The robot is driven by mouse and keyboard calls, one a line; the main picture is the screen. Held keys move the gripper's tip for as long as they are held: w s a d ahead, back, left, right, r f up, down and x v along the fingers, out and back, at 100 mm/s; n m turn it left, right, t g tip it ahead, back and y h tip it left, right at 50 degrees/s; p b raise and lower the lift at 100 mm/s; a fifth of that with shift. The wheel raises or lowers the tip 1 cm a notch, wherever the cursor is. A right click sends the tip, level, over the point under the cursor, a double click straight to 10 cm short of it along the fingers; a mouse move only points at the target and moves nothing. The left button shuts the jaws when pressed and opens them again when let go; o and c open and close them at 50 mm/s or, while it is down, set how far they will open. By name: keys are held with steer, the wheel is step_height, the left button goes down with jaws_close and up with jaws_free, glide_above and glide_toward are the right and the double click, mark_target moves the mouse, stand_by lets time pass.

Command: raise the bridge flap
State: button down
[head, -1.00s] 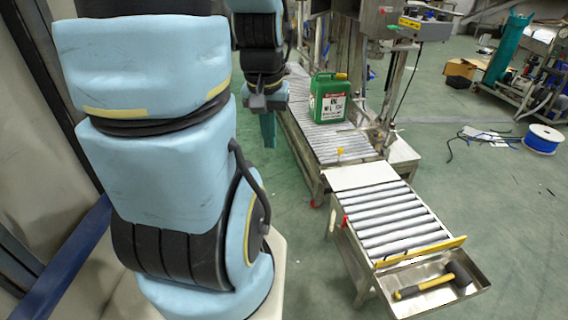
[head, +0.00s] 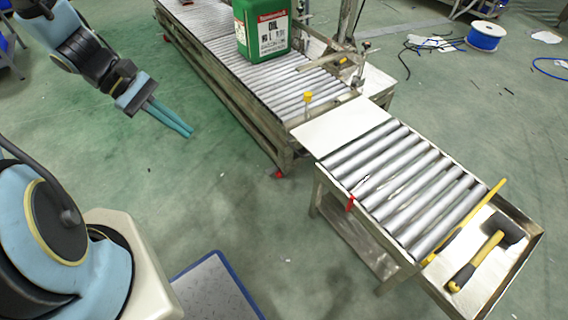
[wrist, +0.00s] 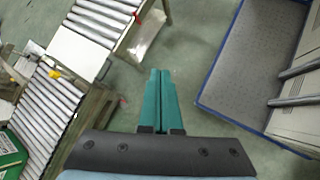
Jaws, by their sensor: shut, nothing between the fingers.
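The bridge flap (head: 341,127) is a pale flat plate lying level between the long roller conveyor and the short roller table. It also shows in the wrist view (wrist: 77,54) at the upper left. My gripper (head: 189,133) is in the air over the green floor, left of the conveyor and apart from the flap. Its two long teal fingers are together and hold nothing. In the wrist view the fingers (wrist: 160,76) point up the picture, to the right of the flap.
A green oil jug (head: 262,28) stands on the long roller conveyor (head: 225,62). The short roller table (head: 400,185) ends in a tray (head: 515,262) with a mallet (head: 485,254). Floor between my gripper and the conveyor is clear.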

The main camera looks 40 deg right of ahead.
steer(key=w+d+f+n+t+h+b, duration=0.2)
steer(key=d+f+n+h+b, duration=0.3)
steer(key=d+f+b, duration=0.65)
steer(key=w+d+f+n+t+h+b, duration=0.2)
steer(key=d+f+n+h+b, duration=0.5)
steer(key=f, duration=1)
steer(key=w+d+f+n+t+h+b, duration=0.25)
steer(key=d+f+n+b, duration=0.2)
steer(key=f+b, duration=0.85)
steer(key=d+r+b, duration=0.4)
steer(key=d+r, duration=0.2)
steer(key=d, duration=0.4)
steer(key=shift+r+m+h, duration=0.1)
steer(key=shift+m+h, duration=0.15)
